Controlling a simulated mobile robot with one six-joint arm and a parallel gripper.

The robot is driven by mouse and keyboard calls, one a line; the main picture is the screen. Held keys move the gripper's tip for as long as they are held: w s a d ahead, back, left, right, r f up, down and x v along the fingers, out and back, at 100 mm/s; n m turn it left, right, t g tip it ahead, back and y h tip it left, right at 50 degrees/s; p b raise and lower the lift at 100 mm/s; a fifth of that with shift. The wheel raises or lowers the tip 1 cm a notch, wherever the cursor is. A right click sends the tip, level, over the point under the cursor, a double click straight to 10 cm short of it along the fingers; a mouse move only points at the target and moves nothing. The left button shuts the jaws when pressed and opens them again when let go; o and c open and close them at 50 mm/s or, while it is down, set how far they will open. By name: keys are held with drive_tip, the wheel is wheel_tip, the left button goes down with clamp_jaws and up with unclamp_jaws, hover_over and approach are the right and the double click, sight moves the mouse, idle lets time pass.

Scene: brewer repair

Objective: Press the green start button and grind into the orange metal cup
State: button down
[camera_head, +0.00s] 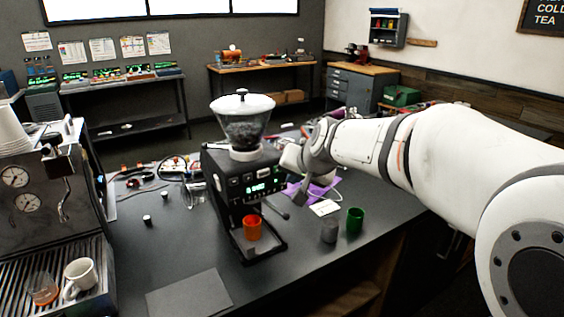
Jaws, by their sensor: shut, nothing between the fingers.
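The black coffee grinder (228,185) stands on the dark workbench. Its clear hopper (244,125) has a white lid and holds dark beans. The orange metal cup (252,228) sits upright on the grinder's base tray, below the front panel. The panel shows a lit green display (258,188); I cannot make out the green start button apart from it. My gripper (297,190) is at the right of the grinder's front panel, shut and empty, its tips small in the picture. I cannot tell whether it touches the grinder.
A grey cup (329,230) and a green cup (355,220) stand right of the grinder. A purple cloth (322,188) and a white card (324,208) lie behind them. An espresso machine (40,190) stands at left. A flat dark mat (188,294) lies at the front.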

drive_tip(key=shift+w+a, duration=0.65)
drive_tip(key=shift+w, duration=0.3)
drive_tip(key=shift+w, duration=0.15)
idle(1.3)
drive_tip(key=shift+w+a+p, duration=0.25)
drive_tip(key=shift+w+p, duration=0.05)
drive_tip(key=shift+w+a, duration=0.2)
drive_tip(key=shift+w, duration=0.1)
idle(0.7)
drive_tip(key=shift+s+d, duration=0.1)
drive_tip(key=shift+s+d+b, duration=0.35)
drive_tip(key=shift+s+b, duration=0.1)
drive_tip(key=shift+s, duration=0.1)
